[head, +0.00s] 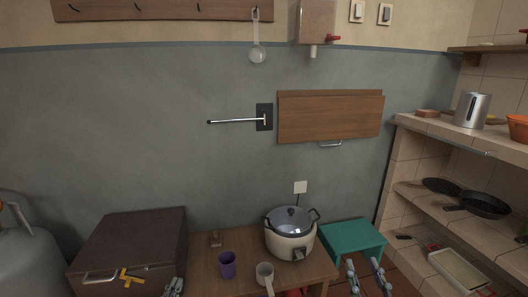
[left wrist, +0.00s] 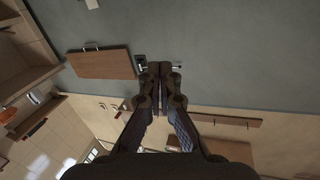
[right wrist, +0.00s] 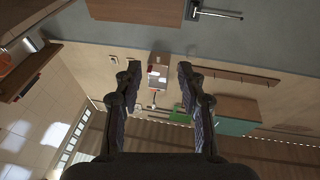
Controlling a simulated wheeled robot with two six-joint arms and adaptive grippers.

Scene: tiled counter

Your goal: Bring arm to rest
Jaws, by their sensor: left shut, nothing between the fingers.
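My left gripper (head: 173,287) shows at the bottom edge of the head view, in front of the dark brown box. In the left wrist view its two fingers (left wrist: 160,70) are together, with nothing between them. My right gripper (head: 367,276) shows at the bottom right of the head view, in front of the teal stool. In the right wrist view its fingers (right wrist: 157,72) are wide apart and empty. Most of both arms is out of the head view.
A wooden table (head: 205,270) holds a rice cooker (head: 290,240), a purple cup (head: 227,265) and a pale mug (head: 265,273). The dark brown box (head: 135,240) stands left, the teal stool (head: 352,238) right. Tiled shelves (head: 415,160) with pans line the right side.

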